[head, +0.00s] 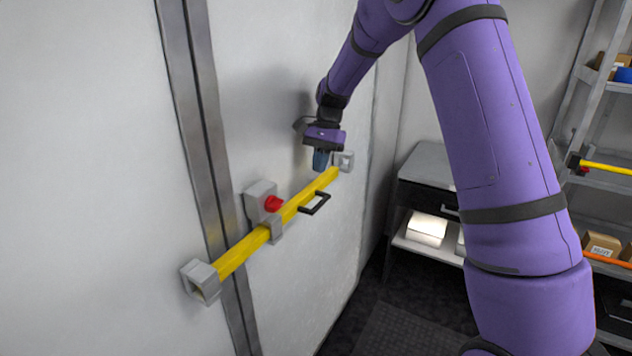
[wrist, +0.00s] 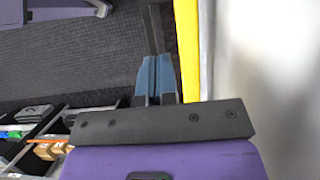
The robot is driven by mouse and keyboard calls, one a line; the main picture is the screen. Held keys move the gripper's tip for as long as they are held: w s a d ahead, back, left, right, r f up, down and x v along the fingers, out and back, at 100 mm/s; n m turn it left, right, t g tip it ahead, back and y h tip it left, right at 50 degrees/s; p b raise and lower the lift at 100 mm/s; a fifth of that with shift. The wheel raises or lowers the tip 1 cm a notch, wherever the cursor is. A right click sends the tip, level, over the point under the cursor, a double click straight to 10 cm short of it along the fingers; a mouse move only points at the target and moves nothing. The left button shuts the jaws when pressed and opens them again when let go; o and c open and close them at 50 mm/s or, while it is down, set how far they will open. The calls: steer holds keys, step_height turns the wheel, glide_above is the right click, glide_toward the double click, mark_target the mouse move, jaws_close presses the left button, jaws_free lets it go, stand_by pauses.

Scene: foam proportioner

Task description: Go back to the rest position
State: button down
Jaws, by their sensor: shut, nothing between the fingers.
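My gripper (head: 320,160) is at the end of my purple arm, close to the wall and just above the far right part of a yellow bar (head: 235,257). In the wrist view its blue fingers (wrist: 157,75) are together with nothing between them. The yellow bar (wrist: 187,50) runs right beside the fingers there; I cannot tell whether they touch. The bar lies across the wall through grey brackets, with a black handle (head: 315,204) on it and a red knob (head: 273,203) at the middle bracket.
A metal rack (head: 600,90) with boxes is at the far right. A dark mat (head: 400,332) covers the floor. The wall (head: 90,150) is close on the left.

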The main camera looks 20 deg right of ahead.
steer(key=shift+w+d+r, duration=0.15)
steer(key=shift+d+r, duration=0.05)
steer(key=shift+r, duration=0.45)
